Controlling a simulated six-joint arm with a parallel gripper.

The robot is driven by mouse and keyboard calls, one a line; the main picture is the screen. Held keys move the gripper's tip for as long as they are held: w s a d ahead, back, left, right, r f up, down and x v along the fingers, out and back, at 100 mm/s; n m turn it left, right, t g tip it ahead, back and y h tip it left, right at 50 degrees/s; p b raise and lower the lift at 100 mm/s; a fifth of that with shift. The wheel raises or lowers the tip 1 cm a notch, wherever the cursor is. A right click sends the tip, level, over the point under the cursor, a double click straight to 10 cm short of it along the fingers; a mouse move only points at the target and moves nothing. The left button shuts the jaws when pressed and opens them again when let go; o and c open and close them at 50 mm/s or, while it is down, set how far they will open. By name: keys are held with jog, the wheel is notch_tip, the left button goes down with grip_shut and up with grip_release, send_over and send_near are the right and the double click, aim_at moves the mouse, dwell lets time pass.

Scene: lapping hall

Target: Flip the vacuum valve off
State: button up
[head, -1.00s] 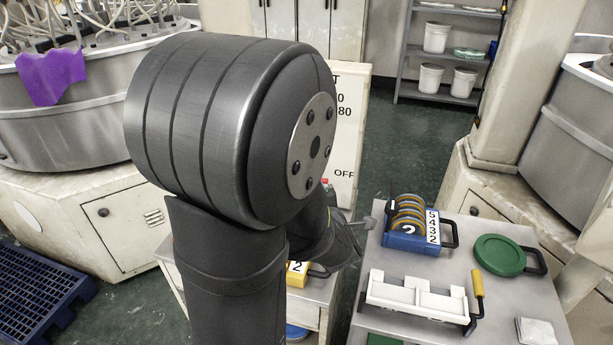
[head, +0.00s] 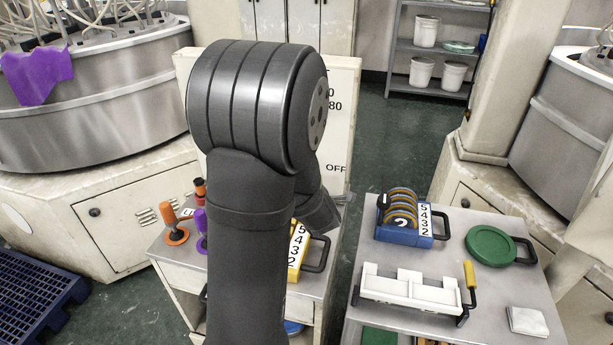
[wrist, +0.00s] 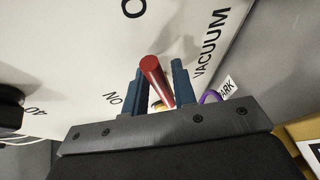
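In the wrist view, a red cylindrical handle (wrist: 152,68), the vacuum valve's lever, sticks up toward the camera between the two dark blue fingers of my gripper (wrist: 159,68). The fingers are apart, with a visible gap between the handle and the right finger. The handle's base and pivot are hidden behind the gripper body. The white panel (wrist: 70,60) behind it carries the words VACUUM and ON, seen turned. In the head view the panel (head: 345,110) stands behind my arm, with OFF legible at its right edge. My gripper and the handle are hidden there.
A small cart with orange (head: 174,222) and purple (head: 202,228) handles and a yellow numbered rack (head: 297,250) stands below my arm. The right cart holds a blue rack (head: 402,236), a green disc (head: 490,246) and a white tray (head: 410,290).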

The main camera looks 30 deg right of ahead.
grip_shut()
jog(key=shift+f+m+t, duration=0.5)
jog(key=shift+f+m, duration=0.1)
jog(key=shift+m, duration=0.2)
jog(key=shift+o, duration=1.8)
grip_release()
jog(key=shift+s, duration=0.15)
